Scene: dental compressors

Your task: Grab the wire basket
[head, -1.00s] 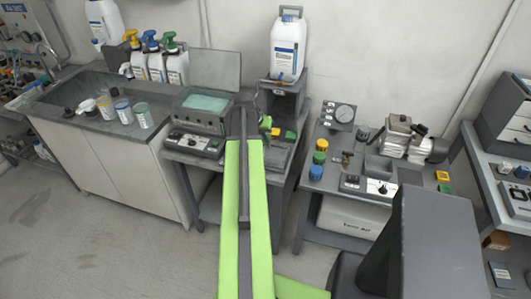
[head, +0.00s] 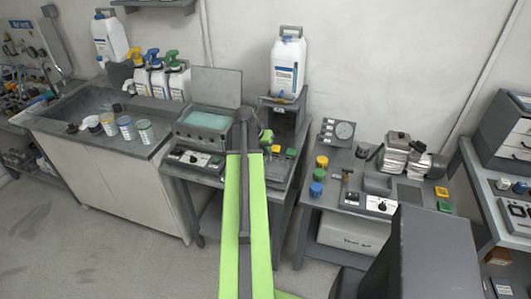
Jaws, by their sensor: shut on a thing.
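My arm reaches away to the bench with the open-lidded tank (head: 205,120), which shows teal inside. My gripper (head: 244,116) is at the arm's far end, small and dark, just right of the tank. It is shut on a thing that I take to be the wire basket. The basket's mesh cannot be made out, and my arm hides most of what is at the fingertips.
A white jug (head: 287,65) stands on a grey stand right of my gripper. Spray bottles (head: 160,80) and small jars (head: 125,127) are on the left counter.

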